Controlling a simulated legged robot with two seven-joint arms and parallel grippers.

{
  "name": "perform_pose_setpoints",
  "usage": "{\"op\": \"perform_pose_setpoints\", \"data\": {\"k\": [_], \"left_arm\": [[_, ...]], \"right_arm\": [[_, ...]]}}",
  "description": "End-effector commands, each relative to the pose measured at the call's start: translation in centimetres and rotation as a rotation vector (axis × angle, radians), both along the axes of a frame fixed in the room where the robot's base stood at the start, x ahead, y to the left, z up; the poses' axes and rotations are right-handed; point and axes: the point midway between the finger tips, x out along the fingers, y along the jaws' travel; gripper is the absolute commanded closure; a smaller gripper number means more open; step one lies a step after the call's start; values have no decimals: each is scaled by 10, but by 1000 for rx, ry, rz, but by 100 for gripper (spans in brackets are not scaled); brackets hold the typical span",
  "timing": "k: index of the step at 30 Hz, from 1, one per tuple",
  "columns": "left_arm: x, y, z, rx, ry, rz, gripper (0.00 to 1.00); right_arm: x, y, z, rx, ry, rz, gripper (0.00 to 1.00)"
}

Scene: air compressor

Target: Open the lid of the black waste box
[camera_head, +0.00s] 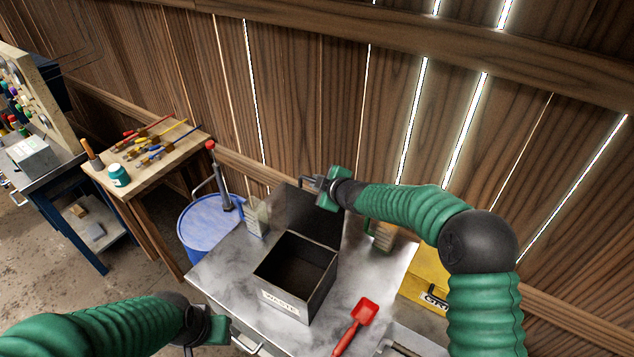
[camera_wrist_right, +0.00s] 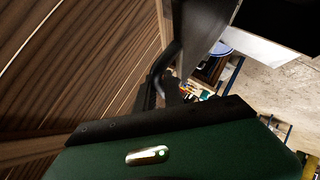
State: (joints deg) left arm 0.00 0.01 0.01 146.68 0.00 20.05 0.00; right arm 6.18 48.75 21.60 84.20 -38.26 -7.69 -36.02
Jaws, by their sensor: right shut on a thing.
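The black waste box (camera_head: 308,307) stands on a grey metal work surface with a "WASTE" label on its front. Its lid (camera_head: 300,217) is up, standing near upright at the back of the box, and the dark inside shows. My right gripper (camera_head: 316,184) is at the lid's top edge and shut on the lid; the exact contact is partly hidden. In the right wrist view the lid (camera_wrist_right: 205,30) is a dark panel beside a bent dark bar. My left gripper (camera_head: 207,332) is low at the left, away from the box; its jaws do not show clearly.
A red scoop (camera_head: 357,322) lies right of the box. A blue barrel (camera_head: 208,228) and a wooden table with tools (camera_head: 150,160) are further left. A yellow case (camera_head: 428,276) is at the right. The plank wall is close behind.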

Motion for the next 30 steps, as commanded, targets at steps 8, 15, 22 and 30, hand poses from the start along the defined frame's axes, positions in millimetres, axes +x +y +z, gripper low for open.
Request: {"op": "perform_pose_setpoints", "data": {"k": [8,15,22,30], "left_arm": [[0,0,1,0,0,0,64],[0,0,1,0,0,0,64],[0,0,1,0,0,0,64],[0,0,-2,0,0,0,64]], "right_arm": [[2,-1,0,-1,-1,0,100],[2,-1,0,1,-2,0,100],[2,-1,0,0,-1,-1,66],[-2,-4,1,-1,0,-1,66]]}}
